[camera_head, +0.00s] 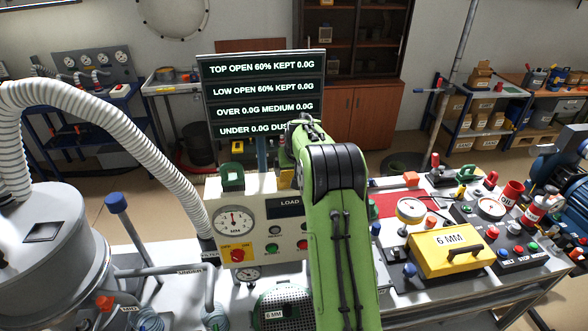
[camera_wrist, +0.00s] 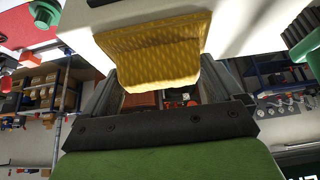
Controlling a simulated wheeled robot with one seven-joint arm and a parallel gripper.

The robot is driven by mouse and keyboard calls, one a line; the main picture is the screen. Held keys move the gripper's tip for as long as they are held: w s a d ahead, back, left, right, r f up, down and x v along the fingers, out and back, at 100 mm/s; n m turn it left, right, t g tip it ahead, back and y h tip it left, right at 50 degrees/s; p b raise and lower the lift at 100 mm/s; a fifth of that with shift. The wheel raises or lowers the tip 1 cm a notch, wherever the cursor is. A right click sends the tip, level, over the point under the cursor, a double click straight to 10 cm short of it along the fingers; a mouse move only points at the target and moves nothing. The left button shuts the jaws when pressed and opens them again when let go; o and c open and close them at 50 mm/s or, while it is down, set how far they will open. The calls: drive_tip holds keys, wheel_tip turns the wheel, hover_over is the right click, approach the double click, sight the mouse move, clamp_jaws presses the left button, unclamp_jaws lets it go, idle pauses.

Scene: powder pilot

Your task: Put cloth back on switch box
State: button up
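A yellow quilted cloth (camera_wrist: 150,50) lies over the edge of a pale, light-coloured surface (camera_wrist: 240,25) in the wrist view. My gripper (camera_wrist: 160,72) has its two dark fingers spread wide, one at each side of the cloth; I cannot tell whether they touch it. In the head view a small piece of yellow cloth (camera_head: 286,179) shows beside my green arm, at the top of the white panel box (camera_head: 285,235) with the gauge and LOAD display. My arm hides the gripper and the box's right part there. I cannot tell which box is the switch box.
A yellow 6 MM case (camera_head: 452,252) and several gauges and buttons crowd the bench at right. A ribbed hose (camera_head: 130,125) and grey drum (camera_head: 45,240) stand at left. A text screen (camera_head: 262,95) rises behind the box.

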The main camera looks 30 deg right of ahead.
drive_tip(key=shift+o, duration=0.4)
drive_tip(key=shift+r, duration=0.15)
drive_tip(key=b+v, duration=0.1)
drive_tip(key=v, duration=1.1)
drive_tip(key=s+a+r+n+y, duration=0.1)
drive_tip(key=s+a+r, duration=0.2)
drive_tip(key=s+a, duration=0.45)
drive_tip(key=s+a+r+n, duration=0.2)
drive_tip(key=s+a+r, duration=0.1)
drive_tip(key=s+a, duration=0.5)
drive_tip(key=s+a+f+n, duration=0.1)
drive_tip(key=s+a+f, duration=0.2)
drive_tip(key=s, duration=0.5)
drive_tip(key=s+a+f+n+y, duration=0.1)
drive_tip(key=s+a+f, duration=0.2)
drive_tip(key=s+a, duration=0.2)
drive_tip(key=s, duration=0.2)
drive_tip(key=shift+s+a+f+y, duration=0.2)
drive_tip(key=shift+s+f+y, duration=0.1)
drive_tip(key=shift+s+f, duration=0.1)
